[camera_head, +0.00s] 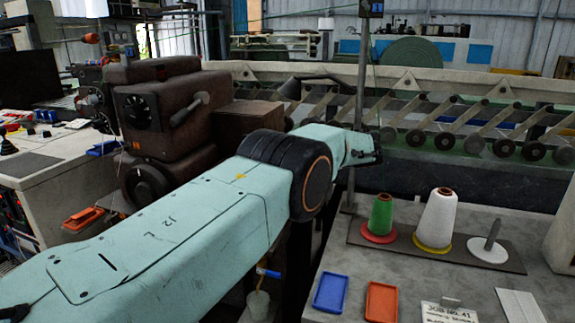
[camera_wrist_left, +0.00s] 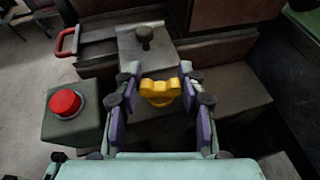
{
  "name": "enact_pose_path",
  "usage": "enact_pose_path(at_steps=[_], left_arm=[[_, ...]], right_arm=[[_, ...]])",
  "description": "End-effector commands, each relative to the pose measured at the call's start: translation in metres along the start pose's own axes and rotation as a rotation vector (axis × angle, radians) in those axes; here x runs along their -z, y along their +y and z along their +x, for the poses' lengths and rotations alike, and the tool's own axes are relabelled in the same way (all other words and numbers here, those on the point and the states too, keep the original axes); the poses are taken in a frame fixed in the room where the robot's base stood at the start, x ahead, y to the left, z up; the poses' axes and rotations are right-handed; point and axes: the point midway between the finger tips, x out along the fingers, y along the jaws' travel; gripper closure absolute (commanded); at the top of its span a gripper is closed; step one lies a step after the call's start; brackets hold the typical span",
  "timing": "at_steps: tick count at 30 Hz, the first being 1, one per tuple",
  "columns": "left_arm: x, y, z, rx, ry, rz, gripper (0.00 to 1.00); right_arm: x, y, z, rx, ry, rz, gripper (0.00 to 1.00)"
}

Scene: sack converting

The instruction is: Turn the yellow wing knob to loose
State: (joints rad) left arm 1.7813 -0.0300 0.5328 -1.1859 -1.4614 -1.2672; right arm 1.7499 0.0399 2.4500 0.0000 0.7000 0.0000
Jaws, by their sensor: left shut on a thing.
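The yellow wing knob (camera_wrist_left: 160,92) is in the middle of the left wrist view, in front of a grey block with a dark round knob (camera_wrist_left: 145,37). My left gripper (camera_wrist_left: 159,85) has one finger on each side of the yellow knob and is shut on it. The fingers are dark with purple sides. The knob's base is partly hidden. In the head view my left arm reaches from the lower left to the centre, and neither its gripper nor the yellow knob can be made out. My right gripper is in neither view.
A red push button on a grey box (camera_wrist_left: 60,128) stands left of my gripper, and a red handle (camera_wrist_left: 67,42) lies beyond it. A brown machine (camera_head: 160,110) stands beside my arm. A bench (camera_head: 430,270) at right holds thread cones and small trays.

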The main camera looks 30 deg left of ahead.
Motion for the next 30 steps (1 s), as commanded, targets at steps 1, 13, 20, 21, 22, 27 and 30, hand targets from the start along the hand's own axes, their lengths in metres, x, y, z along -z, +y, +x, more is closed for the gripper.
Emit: enact_pose_path(at_steps=[1, 13, 20, 21, 22, 27, 30], left_arm=[[-0.001, 0.001, 0.001, -0.002, -0.001, 0.000, 0.91], [0.000, 0.000, 0.000, 0.000, 0.000, -0.001, 0.36], [0.000, 0.000, -0.003, 0.001, 0.000, -0.001, 0.36], [0.000, 0.000, -0.006, 0.001, 0.000, -0.001, 0.36], [0.000, -0.001, -0.009, 0.002, 0.000, -0.001, 0.36], [-0.001, -0.001, -0.039, 0.005, -0.002, -0.002, 0.36], [0.000, -0.001, -0.060, 0.004, -0.001, -0.002, 0.36]], right_arm=[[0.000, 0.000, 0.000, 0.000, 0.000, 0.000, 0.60], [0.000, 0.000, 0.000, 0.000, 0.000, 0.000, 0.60], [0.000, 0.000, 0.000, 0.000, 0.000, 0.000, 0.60], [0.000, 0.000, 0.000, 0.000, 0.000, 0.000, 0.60], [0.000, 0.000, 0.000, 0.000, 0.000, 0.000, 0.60], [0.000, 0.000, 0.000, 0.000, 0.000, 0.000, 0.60], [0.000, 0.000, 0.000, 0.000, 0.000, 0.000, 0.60]])
